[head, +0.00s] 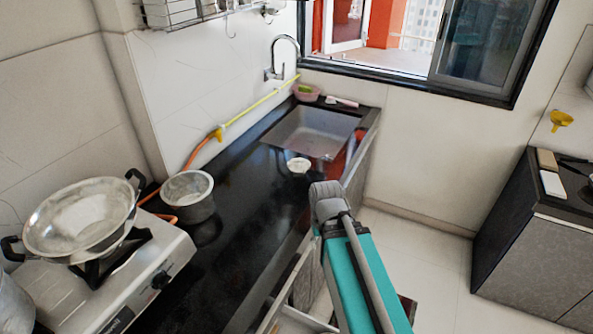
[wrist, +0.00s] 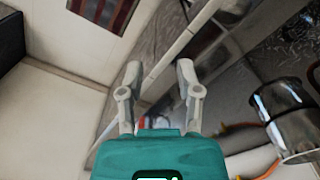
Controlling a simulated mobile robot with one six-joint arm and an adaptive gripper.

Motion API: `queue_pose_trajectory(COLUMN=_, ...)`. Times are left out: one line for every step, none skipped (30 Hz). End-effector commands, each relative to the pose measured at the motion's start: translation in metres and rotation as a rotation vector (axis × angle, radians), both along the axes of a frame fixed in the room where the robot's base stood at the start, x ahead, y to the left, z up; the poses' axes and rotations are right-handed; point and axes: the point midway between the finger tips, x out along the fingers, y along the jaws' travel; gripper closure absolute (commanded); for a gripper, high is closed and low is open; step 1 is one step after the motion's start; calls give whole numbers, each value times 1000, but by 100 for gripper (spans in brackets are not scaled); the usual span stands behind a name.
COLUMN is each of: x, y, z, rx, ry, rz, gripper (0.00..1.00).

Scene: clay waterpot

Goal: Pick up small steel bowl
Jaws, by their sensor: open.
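A small steel bowl (head: 298,165) sits on the black counter just in front of the sink in the head view. It looks pale and shiny. I cannot make it out in the wrist view. My gripper (wrist: 159,73) shows in the wrist view with its two grey fingers apart and nothing between them. It is over the area by the counter's front edge and drawers. In the head view my arm reaches up from the bottom, its grey end in front of and to the right of the bowl; the fingers cannot be made out there.
A steel pot (head: 187,197) stands on the counter beside the stove (head: 120,280), which holds a large two-handled pan (head: 80,222). The sink (head: 310,132) lies behind the bowl, with a tap (head: 285,55) at its left. The middle of the counter is clear.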

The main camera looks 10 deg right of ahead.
Motion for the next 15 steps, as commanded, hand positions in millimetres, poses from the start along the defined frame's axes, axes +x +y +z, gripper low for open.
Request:
queue_pose_trajectory(x=0, y=0, z=0, rx=0, ry=0, rz=0, gripper=55)
queue_pose_trajectory(x=0, y=0, z=0, rx=0, ry=0, rz=0, gripper=55)
queue_pose_trajectory(x=0, y=0, z=0, rx=-1, ry=0, rz=1, gripper=55)
queue_pose_trajectory(x=1, y=0, z=0, rx=-2, ry=-1, rz=3, gripper=55)
queue_pose_trajectory(x=2, y=0, z=-1, rx=-3, ry=-1, rz=7, gripper=55)
queue_pose_trajectory(x=3, y=0, z=-2, rx=-7, ry=-3, rz=16, gripper=55)
queue_pose_trajectory(x=5, y=0, z=-2, rx=-11, ry=-4, rz=24, gripper=55)
queue_pose_trajectory(x=7, y=0, z=-3, rx=-16, ry=-6, rz=35, gripper=55)
queue_pose_trajectory(x=11, y=-1, z=-5, rx=-26, ry=-9, rz=56, gripper=55)
queue_pose_trajectory(x=14, y=-4, z=-6, rx=-36, ry=-12, rz=70, gripper=55)
queue_pose_trajectory(x=18, y=-6, z=-8, rx=-46, ry=-15, rz=90, gripper=55)
queue_pose_trajectory(x=25, y=-8, z=-10, rx=-63, ry=-19, rz=124, gripper=55)
queue_pose_trajectory(x=30, y=-8, z=-12, rx=-78, ry=-22, rz=154, gripper=55)
queue_pose_trajectory(x=36, y=-8, z=-14, rx=-94, ry=-26, rz=188, gripper=55)
queue_pose_trajectory(x=45, y=-9, z=-17, rx=-119, ry=-31, rz=238, gripper=55)
